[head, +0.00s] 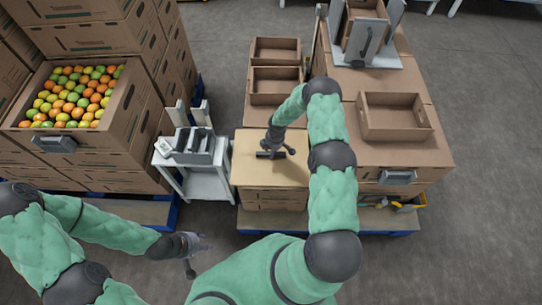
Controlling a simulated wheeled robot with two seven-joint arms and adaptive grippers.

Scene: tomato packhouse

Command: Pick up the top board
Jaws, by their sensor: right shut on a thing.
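The top board (243,171) is a flat light-tan sheet lying over a stack of cardboard boxes in the middle of the head view. My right gripper (272,154) reaches down over the board's middle and is shut on a dark handle-like piece there. The gripper and arm hide part of the board, and the exact contact is too small to see. My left gripper (197,256) is low in the view, left of centre, apart from the board and empty, with its fingers spread.
Left of the board stands a small grey-white stand (204,183) with upright dark holders. A box of tomatoes (29,135) sits on stacked cartons at the left. Open empty trays (395,130) stand at the right and behind. Grey floor (480,230) is clear at the right.

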